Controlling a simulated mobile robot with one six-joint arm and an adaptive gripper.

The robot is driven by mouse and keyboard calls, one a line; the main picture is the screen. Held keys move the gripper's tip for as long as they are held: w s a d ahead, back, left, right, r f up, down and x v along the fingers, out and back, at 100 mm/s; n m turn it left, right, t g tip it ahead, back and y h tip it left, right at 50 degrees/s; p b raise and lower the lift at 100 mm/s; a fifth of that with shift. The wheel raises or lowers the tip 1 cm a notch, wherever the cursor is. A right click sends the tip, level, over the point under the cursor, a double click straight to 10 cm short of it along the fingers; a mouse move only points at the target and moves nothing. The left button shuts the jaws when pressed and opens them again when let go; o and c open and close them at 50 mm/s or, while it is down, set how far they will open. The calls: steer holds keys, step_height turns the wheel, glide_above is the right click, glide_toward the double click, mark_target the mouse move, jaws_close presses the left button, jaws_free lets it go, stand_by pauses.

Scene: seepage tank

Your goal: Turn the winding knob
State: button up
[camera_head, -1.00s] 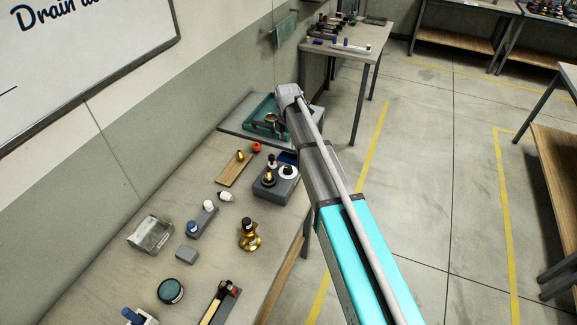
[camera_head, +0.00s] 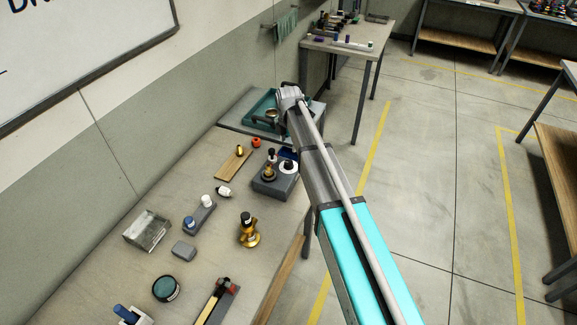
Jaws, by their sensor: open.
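A teal tray-like unit (camera_head: 259,103) stands on a grey base at the far end of the near bench. A small round brass part (camera_head: 271,113) shows inside it; I cannot tell whether this is the winding knob. My gripper (camera_head: 275,124) is at the end of my arm, over the right side of the teal unit. Its dark fingers show only in part beneath the pale wrist and look apart. I see nothing held between them. The wrist hides the right part of the unit, and I cannot tell whether the fingers touch it.
A grey block (camera_head: 274,187) with a brass-and-black knob and a white disc stands nearer. A wooden strip (camera_head: 233,163), a red knob (camera_head: 256,142), a brass fitting (camera_head: 248,232) and a clear box (camera_head: 147,230) lie along the bench. Another table (camera_head: 350,54) stands behind.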

mark_target(289, 162)
steer(key=shift+f+b, duration=4.4)
steer(key=shift+f, duration=0.25)
steer(key=shift+c, duration=0.2)
steer(key=shift+w, duration=0.1)
steer(key=c, duration=1.1)
